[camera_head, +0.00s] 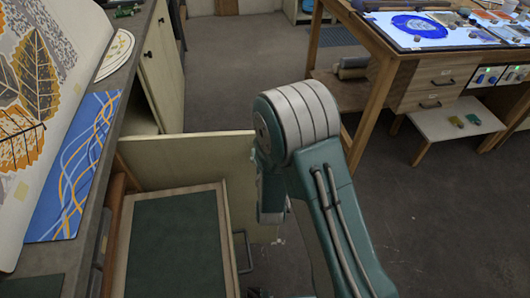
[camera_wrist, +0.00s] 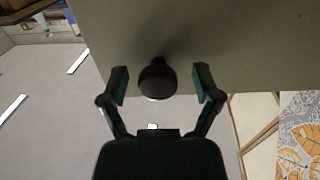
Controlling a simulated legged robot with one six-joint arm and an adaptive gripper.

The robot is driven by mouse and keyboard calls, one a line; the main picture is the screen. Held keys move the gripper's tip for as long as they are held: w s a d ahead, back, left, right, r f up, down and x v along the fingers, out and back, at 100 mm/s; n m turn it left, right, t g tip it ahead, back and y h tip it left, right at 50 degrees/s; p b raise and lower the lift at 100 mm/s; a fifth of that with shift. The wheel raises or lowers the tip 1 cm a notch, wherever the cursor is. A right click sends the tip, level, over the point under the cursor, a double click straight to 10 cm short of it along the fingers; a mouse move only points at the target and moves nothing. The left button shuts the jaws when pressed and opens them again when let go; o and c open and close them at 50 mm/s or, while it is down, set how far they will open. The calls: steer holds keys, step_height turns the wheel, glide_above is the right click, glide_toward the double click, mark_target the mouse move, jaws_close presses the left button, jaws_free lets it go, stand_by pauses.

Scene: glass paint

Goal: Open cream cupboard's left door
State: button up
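The cream cupboard (camera_head: 161,55) runs under the counter at the left of the head view. A cream door panel (camera_head: 185,150) stands swung out from it, roughly square to the counter; the same pale panel (camera_wrist: 230,45) fills the top of the wrist view. A dark round knob (camera_wrist: 157,79) sticks out from that panel. My gripper (camera_wrist: 160,84) is open, with one finger on each side of the knob and a visible gap on both sides. In the head view my arm hides most of the gripper and the knob.
An open drawer (camera_head: 232,225) with a dark green inside juts out in front of the door panel, with a handle (camera_head: 243,251) on its front. A wooden worktable (camera_head: 400,62) and low white stool (camera_head: 440,123) stand at right. The floor (camera_head: 225,60) beyond the door is clear.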

steer(key=s, duration=0.7)
steer(key=shift+s+d, duration=0.2)
steer(key=shift+d, duration=0.1)
steer(key=shift+f, duration=0.1)
steer(key=d+r+m+g, duration=0.1)
steer(key=d+r+g, duration=0.2)
steer(key=r, duration=0.3)
steer(key=d+r+g, duration=0.3)
steer(key=r, duration=0.4)
steer(key=s+d+r+g, duration=0.3)
steer(key=s+d+r, duration=0.1)
steer(key=s, duration=0.5)
steer(key=s+d+r+g+h, duration=0.1)
steer(key=s+d+r+g, duration=0.2)
steer(key=s, duration=0.7)
steer(key=d+r, duration=0.2)
steer(key=d, duration=0.1)
steer(key=shift+s+h, duration=0.3)
